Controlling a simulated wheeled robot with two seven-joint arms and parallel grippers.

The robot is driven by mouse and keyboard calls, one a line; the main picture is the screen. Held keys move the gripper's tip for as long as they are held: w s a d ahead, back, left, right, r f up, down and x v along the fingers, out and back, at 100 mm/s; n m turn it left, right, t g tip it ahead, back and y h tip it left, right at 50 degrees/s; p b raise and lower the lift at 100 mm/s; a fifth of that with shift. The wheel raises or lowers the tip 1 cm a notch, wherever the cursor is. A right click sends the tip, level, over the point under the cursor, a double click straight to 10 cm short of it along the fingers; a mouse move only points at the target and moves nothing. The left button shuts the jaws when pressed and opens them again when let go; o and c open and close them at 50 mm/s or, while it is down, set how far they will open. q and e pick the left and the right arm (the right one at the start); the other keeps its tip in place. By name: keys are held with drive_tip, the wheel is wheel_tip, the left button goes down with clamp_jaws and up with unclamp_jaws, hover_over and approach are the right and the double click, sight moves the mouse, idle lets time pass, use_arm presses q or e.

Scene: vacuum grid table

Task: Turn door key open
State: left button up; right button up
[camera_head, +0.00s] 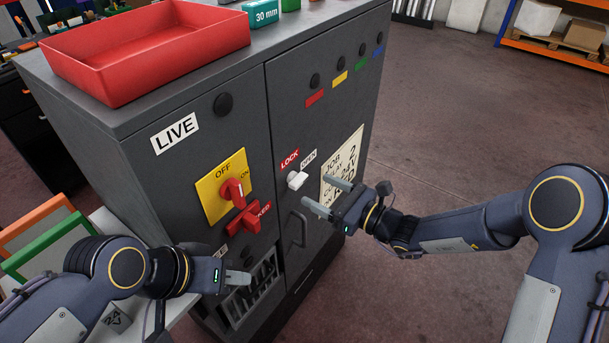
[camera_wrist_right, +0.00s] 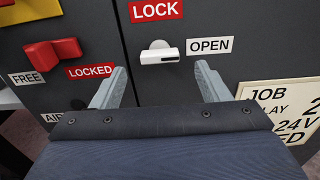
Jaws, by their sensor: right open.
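The white door key (camera_head: 296,179) sits on the right door of the grey cabinet, below the red LOCK label (camera_head: 290,159) and beside the white OPEN label (camera_head: 309,158). In the right wrist view the key (camera_wrist_right: 160,56) lies level, its bar ending near the OPEN label (camera_wrist_right: 210,46). My right gripper (camera_head: 321,195) is open and empty in front of the key. In the wrist view the key shows beyond the gap between its fingertips (camera_wrist_right: 160,69), and I see no contact. My left gripper (camera_head: 240,278) is low at the cabinet's left front; its finger gap is not clear.
A red switch (camera_head: 232,190) on a yellow plate and a red LOCKED handle (camera_head: 245,219) are on the left door. A door handle (camera_head: 297,229) is below the key. A red tray (camera_head: 150,75) stands on top. The floor right of the cabinet is clear.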

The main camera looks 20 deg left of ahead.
sight(302, 182)
drive_tip(key=x, duration=0.5)
drive_tip(key=shift+a+p, duration=0.2)
drive_tip(key=shift+p, duration=0.15)
drive_tip(key=c, duration=1)
drive_tip(key=shift+f+n+b, duration=0.15)
drive_tip(key=shift+n+b, duration=0.35)
drive_tip(key=shift+b, duration=0.75)
drive_tip(key=shift+o, duration=0.2)
drive_tip(key=shift+r, duration=0.25)
drive_tip(key=o, duration=1)
drive_tip(key=shift+c, duration=0.2)
